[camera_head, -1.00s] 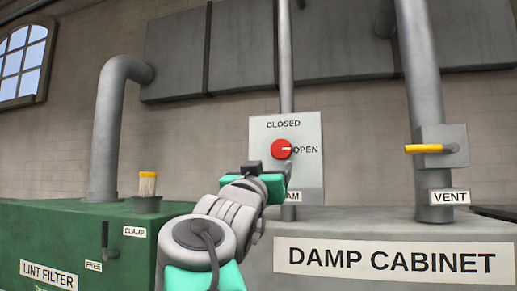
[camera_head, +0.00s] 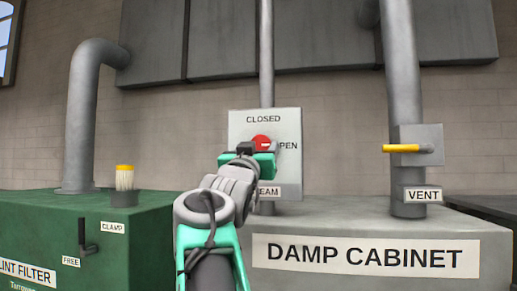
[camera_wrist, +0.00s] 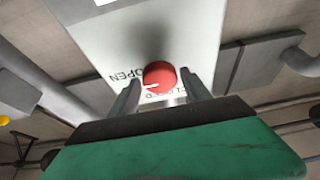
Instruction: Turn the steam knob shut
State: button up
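The red steam knob (camera_head: 261,141) is on a pale grey panel (camera_head: 289,181) marked CLOSED at the top and OPEN at the right. Its white mark points right, toward OPEN. My gripper (camera_head: 259,149) is in front of the knob and hides its lower part and some of the STEAM label. In the wrist view the panel appears upside down, and the knob (camera_wrist: 159,75) sits between the two fingers of my gripper (camera_wrist: 161,82). The fingers are open, with a gap visible on each side of the knob. The white mark there points left, on the OPEN side.
The panel stands by a vertical pipe (camera_head: 267,60) above the damp cabinet (camera_head: 480,235). To the right is a vent pipe with a yellow handle (camera_head: 401,148).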

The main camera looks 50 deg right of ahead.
jog(key=c, duration=1)
jog(key=shift+n, duration=0.4)
jog(key=n+t, duration=0.1)
jog(key=n, duration=0.1)
jog(key=n+t+y+b, duration=0.1)
jog(key=shift+s+d+f+n+b, duration=0.1)
jog(key=shift+s+n+b, duration=0.1)
jog(key=shift+n+b, duration=0.15)
jog(key=n+t+y, duration=0.1)
jog(key=n, duration=0.1)
jog(key=n+y, duration=0.1)
jog(key=n, duration=0.2)
jog(key=n+t+y, duration=0.1)
jog(key=n, duration=0.1)
jog(key=shift+s+r+n+t, duration=0.15)
jog(key=shift+r+n+t, duration=0.1)
jog(key=shift+t, duration=0.05)
jog(key=n+y, duration=0.1)
jog(key=n, duration=0.1)
jog(key=n+p, duration=0.1)
jog(key=n, duration=0.1)
jog(key=n+y+p, duration=0.1)
jog(key=n, duration=0.1)
jog(key=shift+s+d+r+y, duration=0.1)
jog(key=shift+r+y, duration=0.2)
jog(key=shift+r, duration=0.05)
jog(key=shift+n+y+p, duration=0.7)
jog(key=shift+n+p, duration=0.5)
jog(key=shift+n, duration=1)
